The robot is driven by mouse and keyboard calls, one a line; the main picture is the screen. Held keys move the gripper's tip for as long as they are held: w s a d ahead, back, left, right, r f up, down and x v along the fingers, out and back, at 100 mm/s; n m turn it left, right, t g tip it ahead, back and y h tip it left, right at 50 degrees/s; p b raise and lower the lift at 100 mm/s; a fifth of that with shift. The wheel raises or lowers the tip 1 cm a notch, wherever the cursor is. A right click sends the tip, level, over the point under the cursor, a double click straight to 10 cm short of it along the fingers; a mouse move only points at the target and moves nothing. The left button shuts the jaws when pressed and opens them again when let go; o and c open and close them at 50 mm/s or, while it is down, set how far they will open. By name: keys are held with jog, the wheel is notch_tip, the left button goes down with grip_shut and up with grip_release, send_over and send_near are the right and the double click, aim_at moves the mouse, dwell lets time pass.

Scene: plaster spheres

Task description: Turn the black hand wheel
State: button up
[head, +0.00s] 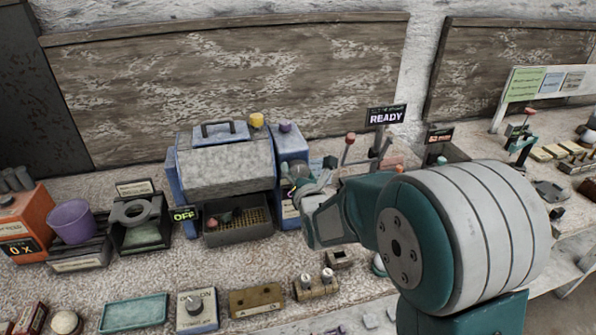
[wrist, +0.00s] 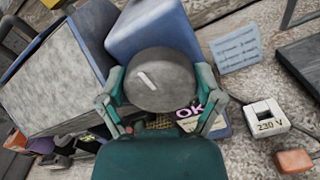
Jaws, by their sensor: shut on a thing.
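The black hand wheel (wrist: 165,92) shows in the wrist view as a dark round disc with a short white mark on its face, left of centre. It sits at the blue machine (wrist: 150,28), which stands at the table's middle in the head view (head: 290,145). My gripper (wrist: 160,82) has one finger on each side of the wheel and is shut on its rim. In the head view my gripper (head: 306,184) is at the right part of the machine, and the wheel is mostly hidden there.
A sign reading READY (head: 386,116) stands behind my arm, and a sign reading OFF (head: 184,214) is at the machine's left. A grey tray (head: 238,233) lies under the machine's hood. A 230 V box (wrist: 265,118) and a red block (wrist: 294,161) are to the wheel's right.

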jog(key=shift+s+f, duration=0.1)
jog(key=shift+f, duration=0.3)
jog(key=o, duration=0.9)
jog(key=shift+a+r, duration=0.1)
jog(key=shift+r, duration=0.1)
jog(key=shift+s, duration=0.25)
jog(key=v, duration=1.1)
jog(key=shift+s, duration=0.1)
